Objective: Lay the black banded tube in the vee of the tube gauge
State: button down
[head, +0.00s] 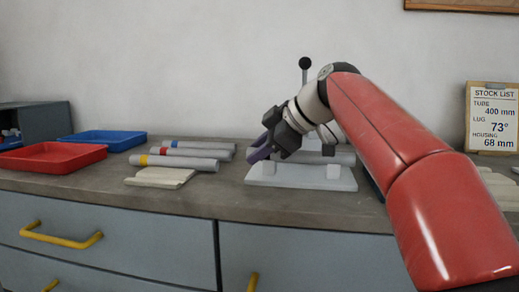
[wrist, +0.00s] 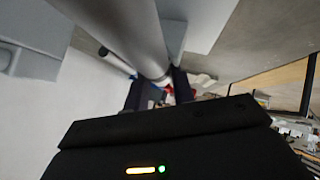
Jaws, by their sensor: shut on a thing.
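The tube gauge (head: 300,183) is a pale base with upright blocks on the worktop, right of centre in the head view. My gripper (head: 263,150) is at the gauge's left end, jaws pointing down and left. A plain grey tube (head: 343,157) lies level over the gauge's blocks, partly behind my gripper and wrist. In the wrist view the grey tube (wrist: 142,35) runs down between the fingers of my gripper (wrist: 158,90), which is shut on it. No black band shows on its visible part. I cannot tell whether it touches the vee.
Several grey tubes (head: 190,153) with blue, red and yellow bands lie left of the gauge, near a pale ribbed block (head: 160,178). A red tray (head: 52,158) and a blue tray (head: 103,140) are further left. A black-knobbed post (head: 305,64) rises behind the gauge.

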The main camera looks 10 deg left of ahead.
jog(key=shift+f, duration=0.1)
jog(key=c, duration=1.1)
grip_release()
jog(key=v, duration=0.7)
jog(key=shift+s+d+r+p, duration=0.1)
jog(key=shift+d+r+p, duration=0.15)
jog(key=shift+d+p, duration=0.1)
